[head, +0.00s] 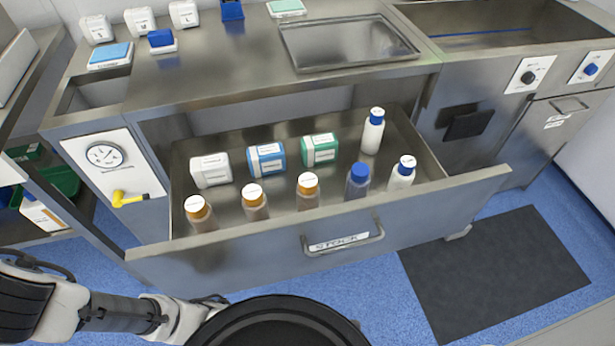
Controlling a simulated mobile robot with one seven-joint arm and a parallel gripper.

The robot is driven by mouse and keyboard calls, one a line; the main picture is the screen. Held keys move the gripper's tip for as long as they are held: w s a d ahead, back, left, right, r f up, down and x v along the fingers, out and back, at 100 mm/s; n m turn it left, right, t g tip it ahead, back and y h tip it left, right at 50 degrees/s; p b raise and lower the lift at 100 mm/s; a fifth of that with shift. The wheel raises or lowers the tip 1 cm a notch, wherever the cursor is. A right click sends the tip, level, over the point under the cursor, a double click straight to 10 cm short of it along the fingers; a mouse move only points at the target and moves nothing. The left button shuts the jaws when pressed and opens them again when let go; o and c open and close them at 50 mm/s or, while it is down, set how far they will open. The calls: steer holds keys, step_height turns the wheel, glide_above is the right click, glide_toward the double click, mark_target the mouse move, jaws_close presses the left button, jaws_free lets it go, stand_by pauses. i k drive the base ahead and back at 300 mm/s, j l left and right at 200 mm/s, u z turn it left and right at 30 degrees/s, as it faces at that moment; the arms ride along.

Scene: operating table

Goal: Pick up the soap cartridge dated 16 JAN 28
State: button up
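An open drawer marked STOCK (445,190) holds several boxes and bottles. At its back left stand a white box (211,170), a blue-and-white box (266,160) and a green-and-white box (320,149). Labels are too small to read, so I cannot tell which is the soap cartridge dated 16 JAN 28. My gripper is not in view.
The steel counter above holds small white containers (140,20), a blue pad (110,54) and a recessed tray (345,42). A yellow-handled tap (128,198) juts out left of the drawer. A dark mat (495,270) lies on the blue floor at right.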

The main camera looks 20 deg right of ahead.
mark_target(255, 204)
steer(key=k+l+u, duration=0.2)
steer(key=l+u, duration=0.2)
steer(key=k+l+u, duration=0.6)
steer(key=u, duration=0.15)
